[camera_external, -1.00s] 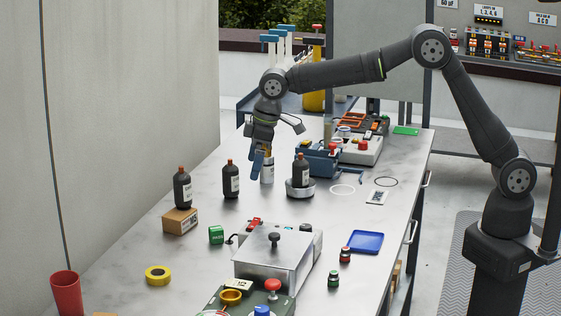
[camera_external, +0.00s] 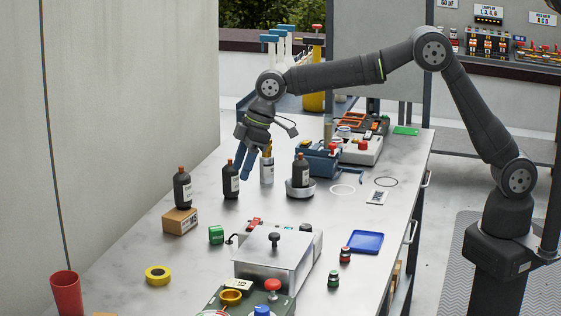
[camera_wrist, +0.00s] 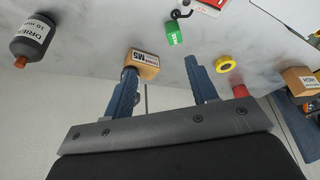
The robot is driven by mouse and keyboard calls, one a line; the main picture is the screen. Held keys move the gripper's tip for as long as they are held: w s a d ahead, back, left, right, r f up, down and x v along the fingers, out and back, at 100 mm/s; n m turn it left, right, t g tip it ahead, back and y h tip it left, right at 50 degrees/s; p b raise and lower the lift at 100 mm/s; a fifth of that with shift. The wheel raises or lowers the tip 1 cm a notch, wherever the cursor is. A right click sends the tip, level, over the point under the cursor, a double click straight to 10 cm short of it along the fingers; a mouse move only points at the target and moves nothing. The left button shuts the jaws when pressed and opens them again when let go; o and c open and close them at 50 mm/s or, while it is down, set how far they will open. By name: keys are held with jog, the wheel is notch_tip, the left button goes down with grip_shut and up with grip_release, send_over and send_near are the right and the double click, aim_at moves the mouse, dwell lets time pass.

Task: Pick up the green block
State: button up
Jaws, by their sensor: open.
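The green block (camera_external: 216,234), a small cube with white lettering, sits on the table left of the clear-lidded box. In the wrist view the green block (camera_wrist: 174,34) lies beyond the fingertips, near the top middle. My gripper (camera_external: 246,172) is in the air by the dark bottles, farther back on the table than the block, tilted downward. In the wrist view its blue fingers (camera_wrist: 160,70) are spread apart with nothing between them.
A dark bottle (camera_external: 230,180) stands close to the gripper, with a white canister (camera_external: 267,170) beside it. Another bottle (camera_external: 183,188) stands on a cardboard box (camera_external: 180,221). Yellow tape (camera_external: 158,275) and a red cup (camera_external: 66,293) are nearer the front. The clear-lidded box (camera_external: 273,258) is right of the block.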

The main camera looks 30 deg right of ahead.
jog(key=s+a, duration=0.1)
jog(key=a, duration=0.1)
send_near(218, 227)
jog(key=shift+n, duration=0.4)
jog(key=x, duration=0.5)
jog(key=shift+w+d+f, duration=0.1)
jog(key=shift+w, duration=0.25)
jog(key=shift+s+x, duration=0.2)
jog(key=shift+x, duration=1.15)
jog(key=shift+s+x, duration=0.2)
jog(key=shift+x, duration=1.15)
jog(key=c, duration=1.1)
